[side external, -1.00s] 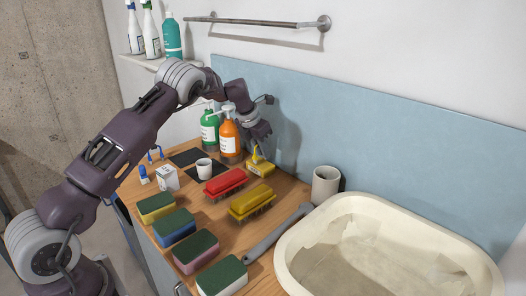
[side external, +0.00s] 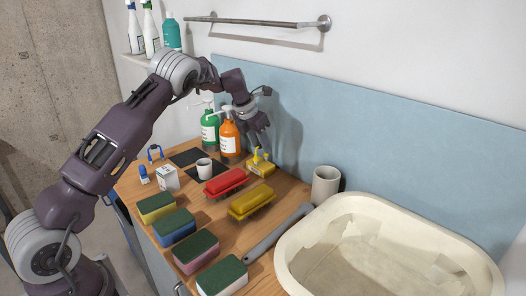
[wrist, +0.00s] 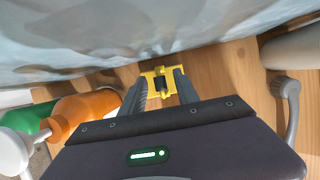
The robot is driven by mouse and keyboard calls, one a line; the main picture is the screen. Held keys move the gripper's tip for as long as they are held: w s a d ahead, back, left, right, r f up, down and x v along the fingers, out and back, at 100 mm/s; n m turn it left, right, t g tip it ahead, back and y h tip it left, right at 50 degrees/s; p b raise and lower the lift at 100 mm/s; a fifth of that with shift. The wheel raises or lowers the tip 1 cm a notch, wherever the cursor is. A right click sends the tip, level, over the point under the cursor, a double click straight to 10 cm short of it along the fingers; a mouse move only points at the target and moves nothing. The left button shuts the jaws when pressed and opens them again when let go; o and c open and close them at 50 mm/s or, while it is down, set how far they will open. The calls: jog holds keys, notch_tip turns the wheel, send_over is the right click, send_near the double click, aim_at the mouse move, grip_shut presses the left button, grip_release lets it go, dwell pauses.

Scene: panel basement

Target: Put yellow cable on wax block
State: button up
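The yellow cable (side external: 258,155) is a small upright yellow piece. It shows on top of or right against the yellow wax block (side external: 261,168), near the blue back panel; at this size I cannot tell exactly how it rests. My gripper (side external: 263,143) is above them, apart from the block, pointing down. In the wrist view my gripper (wrist: 160,80) has its two fingers spread, with yellow parts and a dark piece (wrist: 161,83) seen between and beyond the tips. Cable and block are hard to tell apart there.
Orange (side external: 229,138) and green (side external: 209,132) pump bottles stand left of my gripper. Red (side external: 225,182) and yellow (side external: 251,202) brushes lie in front. A white cup (side external: 204,168), a beige cup (side external: 325,185), several sponges and a large basin (side external: 300,262) crowd the counter.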

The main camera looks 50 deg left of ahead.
jog(key=s+d+r+m+h, duration=0.1)
jog(key=s+d+r+m, duration=0.2)
jog(key=s+r, duration=0.35)
jog(key=s+d+r+m, duration=0.3)
jog(key=r, duration=0.6)
jog(key=s+d+r+m, duration=0.5)
jog(key=s+d+m, duration=0.3)
jog(key=s+m, duration=0.3)
jog(key=s+d+f+m, duration=0.2)
jog(key=s+m, duration=0.4)
jog(key=s, duration=0.1)
jog(key=s+d+f+m, duration=0.1)
jog(key=s+d+m, duration=0.1)
jog(key=s+m, duration=0.4)
jog(key=s+d+f+m+t+y, duration=0.1)
jog(key=s+d+f+m, duration=0.1)
jog(key=s+m, duration=0.5)
jog(key=s, duration=0.3)
jog(key=shift+s+d+f, duration=0.25)
jog(key=shift+d+f, duration=0.05)
jog(key=shift+o, duration=0.2)
